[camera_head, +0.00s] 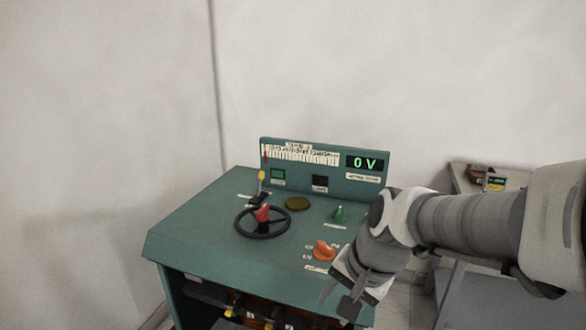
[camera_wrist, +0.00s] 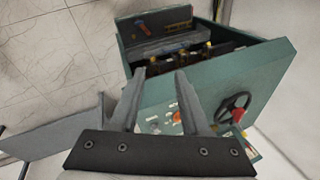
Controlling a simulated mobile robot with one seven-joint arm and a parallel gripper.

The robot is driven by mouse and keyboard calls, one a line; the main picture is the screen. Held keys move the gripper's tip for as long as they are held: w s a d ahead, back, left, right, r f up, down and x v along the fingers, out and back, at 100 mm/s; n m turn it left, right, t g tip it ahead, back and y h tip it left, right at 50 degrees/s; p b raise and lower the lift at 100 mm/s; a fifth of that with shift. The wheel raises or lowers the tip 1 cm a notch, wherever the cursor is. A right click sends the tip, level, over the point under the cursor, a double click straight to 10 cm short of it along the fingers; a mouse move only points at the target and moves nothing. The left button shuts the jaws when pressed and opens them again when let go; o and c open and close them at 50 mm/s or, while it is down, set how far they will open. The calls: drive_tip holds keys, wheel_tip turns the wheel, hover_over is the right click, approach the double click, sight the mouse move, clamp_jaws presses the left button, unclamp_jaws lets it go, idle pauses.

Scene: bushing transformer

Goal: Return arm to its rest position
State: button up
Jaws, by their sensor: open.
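My gripper (camera_head: 338,295) hangs at the right front corner of the green control console (camera_head: 190,218) in the head view, with my arm reaching in from the right. In the wrist view my gripper (camera_wrist: 157,85) has its two fingers apart with nothing between them. The console top carries a black handwheel (camera_head: 262,222) with a red knob, an orange rotary knob (camera_head: 324,250) and a green knob (camera_head: 340,214). The handwheel also shows at the right of the wrist view (camera_wrist: 231,107). The display (camera_head: 365,163) reads 0 V.
A yellow-tipped lever (camera_head: 261,176) stands behind the handwheel. A grey side table (camera_head: 462,181) with small items is at the right, beyond my arm. Open shelves with parts are under the console top. Tiled floor shows around it, and walls stand behind and left.

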drive_tip(key=s+d+r+n+t+h+p, duration=0.2)
drive_tip(key=s+d+r+n, duration=0.4)
drive_tip(key=s+r, duration=0.3)
drive_tip(key=shift+s+d+n+h+p, duration=0.35)
drive_tip(key=shift+s+n+h, duration=0.05)
drive_tip(key=shift+s+n, duration=0.15)
drive_tip(key=shift+r, duration=0.1)
